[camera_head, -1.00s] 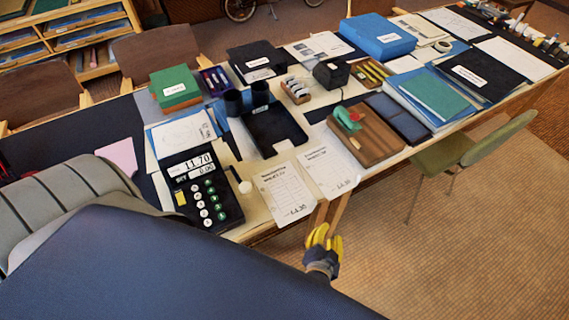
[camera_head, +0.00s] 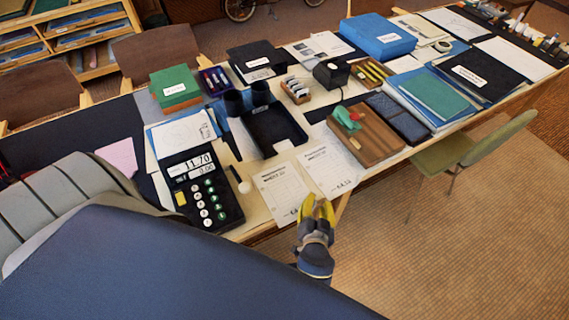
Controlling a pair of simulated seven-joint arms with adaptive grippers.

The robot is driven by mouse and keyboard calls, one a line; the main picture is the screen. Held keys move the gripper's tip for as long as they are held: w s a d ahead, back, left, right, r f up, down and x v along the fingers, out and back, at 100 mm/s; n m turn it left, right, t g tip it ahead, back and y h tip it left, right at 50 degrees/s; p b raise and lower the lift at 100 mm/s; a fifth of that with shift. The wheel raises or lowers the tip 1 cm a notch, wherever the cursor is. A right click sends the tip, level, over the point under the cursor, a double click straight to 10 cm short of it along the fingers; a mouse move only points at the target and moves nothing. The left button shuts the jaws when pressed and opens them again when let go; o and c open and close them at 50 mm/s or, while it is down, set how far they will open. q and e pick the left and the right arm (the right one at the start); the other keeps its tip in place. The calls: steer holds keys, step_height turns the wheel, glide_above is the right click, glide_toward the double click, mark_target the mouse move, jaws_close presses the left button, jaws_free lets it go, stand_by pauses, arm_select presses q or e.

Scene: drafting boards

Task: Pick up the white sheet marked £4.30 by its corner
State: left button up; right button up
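Two white printed sheets lie side by side at the table's front edge. The left sheet (camera_head: 279,192) has its lower right corner by my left gripper (camera_head: 317,209), which partly covers its bottom price. The right sheet (camera_head: 328,168) has a price at its lower edge, too small to read surely now. My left gripper has yellow fingers that point at the table edge, where the two sheets' near corners meet. The fingers are apart with nothing visibly held between them; I cannot tell whether they touch paper. My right gripper is not in view.
A black calculator-like till (camera_head: 203,188) stands left of the sheets. A black tray (camera_head: 274,131) and a wooden box (camera_head: 367,140) with a green item lie behind them. A green chair (camera_head: 470,150) stands at right. The floor in front is clear.

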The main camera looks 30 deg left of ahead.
arm_select(q)
steer(key=shift+w+a+f, duration=0.2)
steer(key=shift+w+a, duration=0.05)
steer(key=shift+w, duration=0.25)
steer(key=shift+c, duration=0.6)
jaws_close()
